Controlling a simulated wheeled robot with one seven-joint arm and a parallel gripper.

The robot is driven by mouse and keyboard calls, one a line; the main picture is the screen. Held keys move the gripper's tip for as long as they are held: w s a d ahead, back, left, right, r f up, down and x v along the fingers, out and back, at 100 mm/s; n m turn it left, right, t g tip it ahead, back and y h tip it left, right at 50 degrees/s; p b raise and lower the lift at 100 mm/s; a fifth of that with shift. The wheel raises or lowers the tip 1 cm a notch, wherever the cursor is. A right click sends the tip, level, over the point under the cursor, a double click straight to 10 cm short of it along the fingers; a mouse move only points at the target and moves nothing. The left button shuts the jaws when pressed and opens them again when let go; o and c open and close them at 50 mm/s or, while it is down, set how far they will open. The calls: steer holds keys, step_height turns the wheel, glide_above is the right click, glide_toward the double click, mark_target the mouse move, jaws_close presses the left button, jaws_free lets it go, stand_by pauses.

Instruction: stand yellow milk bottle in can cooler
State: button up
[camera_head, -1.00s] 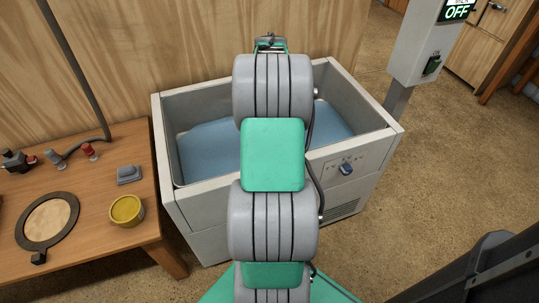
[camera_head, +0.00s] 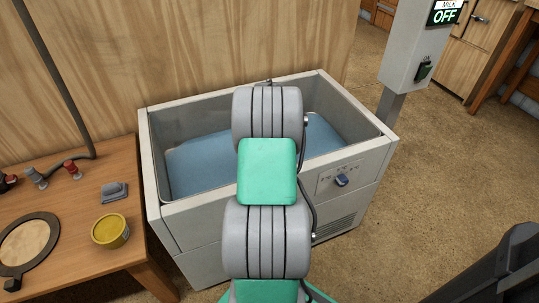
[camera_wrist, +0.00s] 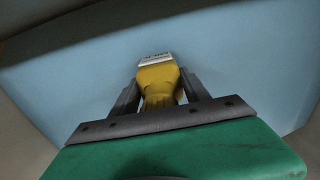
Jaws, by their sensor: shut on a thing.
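The yellow milk bottle (camera_wrist: 158,84) shows in the wrist view with a whitish end (camera_wrist: 155,58) pointing away from my gripper. My gripper (camera_wrist: 157,90) is shut on it, with a dark finger on each side. Beyond the bottle is the light blue inside of the can cooler; I cannot tell whether the bottle touches it. In the head view the can cooler (camera_head: 345,200) is a grey open-topped box with a blue interior (camera_head: 205,163). My arm reaches over its middle and hides my gripper and the bottle there.
A wooden wall is behind.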

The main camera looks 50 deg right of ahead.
steer(key=shift+f, duration=0.1)
steer(key=o, duration=1.5)
steer(key=shift+f, duration=0.1)
steer(key=shift+o, duration=0.2)
